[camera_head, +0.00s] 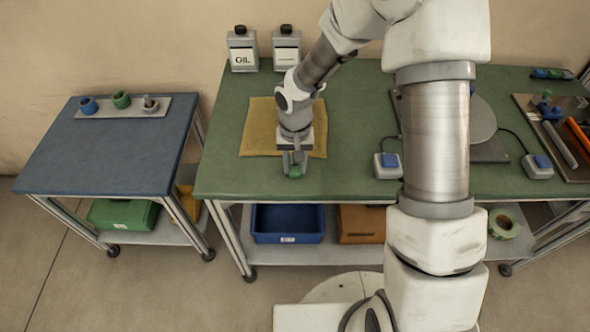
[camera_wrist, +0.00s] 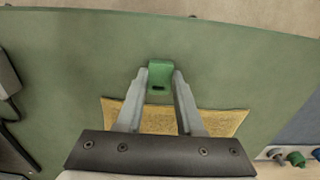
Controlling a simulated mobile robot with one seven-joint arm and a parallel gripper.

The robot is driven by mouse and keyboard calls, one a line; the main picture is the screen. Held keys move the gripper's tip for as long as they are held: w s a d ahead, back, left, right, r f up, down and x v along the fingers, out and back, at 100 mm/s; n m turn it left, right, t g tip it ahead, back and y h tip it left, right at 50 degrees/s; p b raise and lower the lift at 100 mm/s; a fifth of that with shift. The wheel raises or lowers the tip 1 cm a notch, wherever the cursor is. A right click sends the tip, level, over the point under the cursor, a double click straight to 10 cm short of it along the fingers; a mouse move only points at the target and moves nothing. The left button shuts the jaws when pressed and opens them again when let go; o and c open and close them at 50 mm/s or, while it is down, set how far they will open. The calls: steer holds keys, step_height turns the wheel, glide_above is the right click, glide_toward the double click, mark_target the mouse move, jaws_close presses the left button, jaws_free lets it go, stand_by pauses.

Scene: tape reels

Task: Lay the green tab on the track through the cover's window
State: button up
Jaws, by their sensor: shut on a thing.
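The green tab (camera_wrist: 160,75) is between the two fingers of my gripper (camera_wrist: 160,88), which is shut on it. In the head view my gripper (camera_head: 294,166) points down over the green bench, in front of the tan mat, with the tab (camera_head: 295,172) at its fingertips. Whether the tab touches the bench is hard to tell. No cover window or track can be made out. A round grey disc on a dark base plate (camera_head: 490,152) is at the right, partly hidden by my arm.
A tan mat (camera_head: 258,130) lies on the green bench (camera_head: 225,170). Two grey cans (camera_head: 242,52) stand at its back. A blue cart (camera_head: 110,150) stands apart at the left.

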mark_target(298, 168)
jaws_close()
steer(key=shift+r, duration=0.5)
steer(key=r, duration=0.2)
steer(key=d+r, duration=0.1)
steer(key=shift+w+r, duration=0.1)
steer(key=shift+r, duration=0.3)
steer(key=d+r+p, duration=0.1)
steer(key=d+r, duration=0.5)
steer(key=d, duration=0.5)
steer(key=shift+w+d+r, duration=0.15)
steer(key=shift+w+r, duration=0.15)
